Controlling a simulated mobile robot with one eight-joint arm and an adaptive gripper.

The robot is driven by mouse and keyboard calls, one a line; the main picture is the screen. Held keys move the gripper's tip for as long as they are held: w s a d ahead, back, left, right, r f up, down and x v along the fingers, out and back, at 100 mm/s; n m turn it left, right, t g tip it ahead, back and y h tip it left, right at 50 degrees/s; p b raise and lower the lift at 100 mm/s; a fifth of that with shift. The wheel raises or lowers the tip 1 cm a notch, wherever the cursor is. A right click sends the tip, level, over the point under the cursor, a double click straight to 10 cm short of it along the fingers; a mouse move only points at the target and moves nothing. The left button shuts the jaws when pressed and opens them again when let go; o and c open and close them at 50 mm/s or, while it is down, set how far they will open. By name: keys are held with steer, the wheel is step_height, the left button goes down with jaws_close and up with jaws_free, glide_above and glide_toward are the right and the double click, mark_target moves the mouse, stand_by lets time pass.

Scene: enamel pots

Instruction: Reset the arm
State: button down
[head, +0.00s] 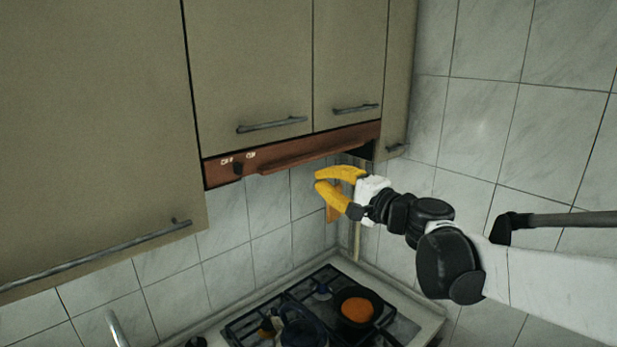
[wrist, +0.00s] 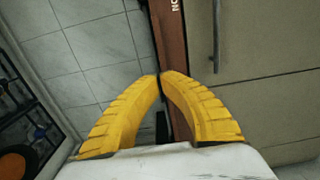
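My gripper (head: 317,180) has two yellow fingers. It is held up in the air in front of the tiled wall, just below the right end of the brown range hood (head: 290,153) and above the stove (head: 322,305). My white and black arm reaches in from the right. In the wrist view, the fingertips (wrist: 160,76) meet and the fingers bow outward around an empty gap. Nothing is held.
Beige cupboards (head: 250,60) with grey handles hang above the hood. On the stove are a pan (head: 357,310) with orange contents and a dark pot (head: 303,333). A tap (head: 115,328) shows at lower left. A tiled wall (head: 475,125) stands at right.

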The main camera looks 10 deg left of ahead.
steer(key=s+d+f+n+g+h+b, duration=0.1)
steer(key=s+d+f+h+b, duration=0.3)
steer(key=s+d+f+b, duration=0.5)
steer(key=s+d+f+n+g+h+b, duration=0.1)
steer(key=s+d+f+n+h+b, duration=0.3)
steer(key=f, duration=1.9)
steer(key=s+d+f+n+g+h+b, duration=0.1)
steer(key=s+d+f+h+b, duration=0.5)
steer(key=s+d+f+b, duration=0.8)
step_height(320, 180, down, 3)
steer(key=shift+s+r+n+g+b, duration=0.1)
steer(key=shift+s+n+g+b, duration=0.3)
steer(key=shift+s+n+b, duration=0.3)
steer(key=shift+d, duration=0.1)
